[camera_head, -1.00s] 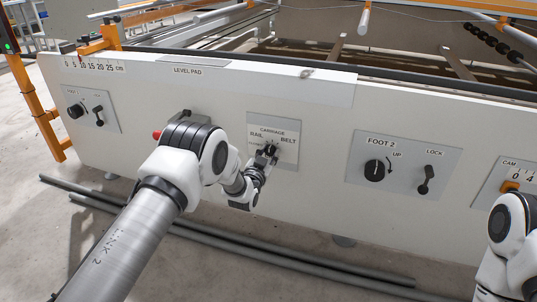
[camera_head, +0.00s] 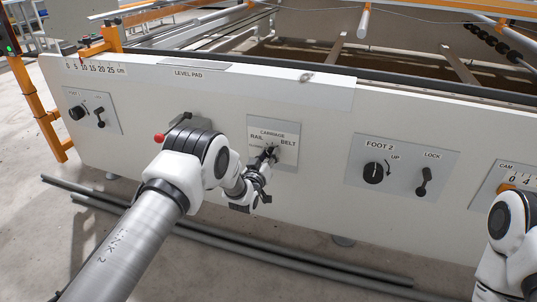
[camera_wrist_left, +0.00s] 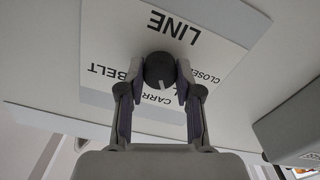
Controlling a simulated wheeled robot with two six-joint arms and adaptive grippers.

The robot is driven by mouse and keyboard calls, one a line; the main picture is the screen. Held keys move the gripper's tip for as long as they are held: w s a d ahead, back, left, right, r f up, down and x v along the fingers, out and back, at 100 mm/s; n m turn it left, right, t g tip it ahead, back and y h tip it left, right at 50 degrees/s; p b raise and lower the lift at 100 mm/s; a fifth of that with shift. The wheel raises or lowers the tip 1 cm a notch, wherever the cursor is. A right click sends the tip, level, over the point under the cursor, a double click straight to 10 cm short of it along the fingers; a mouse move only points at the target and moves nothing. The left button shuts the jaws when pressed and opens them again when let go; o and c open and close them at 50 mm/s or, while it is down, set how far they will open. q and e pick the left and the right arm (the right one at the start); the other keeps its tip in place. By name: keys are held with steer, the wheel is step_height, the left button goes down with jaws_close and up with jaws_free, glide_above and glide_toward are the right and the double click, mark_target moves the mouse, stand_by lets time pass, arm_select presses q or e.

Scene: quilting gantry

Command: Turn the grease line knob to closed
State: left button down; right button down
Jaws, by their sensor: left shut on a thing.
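The dark round knob (camera_wrist_left: 160,68) sits on the light plate marked CARRIAGE (camera_head: 285,161), with RAIL, BELT and a small closed label. In the head view the fingers largely cover the knob. In the left wrist view the plate appears upside down, with LINE, CLOSED and BELT readable. The knob's pale mark points down in that view, toward the CARRIAGE title, not at CLOSED. My left gripper (camera_head: 268,156) is shut on the knob, one finger on each side. My right arm shows at the lower right edge of the head view; its gripper is out of view.
The FOOT 2 plate (camera_head: 402,166) with a knob and a LOCK lever is to the right. Another plate (camera_head: 91,110) is at the far left. A red-tipped lever (camera_head: 159,138) shows beside my left arm. Grey pipes (camera_head: 330,265) lie on the floor below.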

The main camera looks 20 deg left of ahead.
arm_select(q)
steer(key=n+p, duration=0.1)
steer(key=n, duration=0.4)
steer(key=shift+n, duration=0.3)
steer(key=n, duration=0.5)
steer(key=shift+f+n+p, duration=0.1)
steer(key=shift+n+p, duration=0.2)
steer(key=shift+p, duration=0.05)
steer(key=c, duration=0.8)
jaws_free()
steer(key=shift+s, duration=0.1)
steer(key=s, duration=1.2)
steer(key=shift+a, duration=0.25)
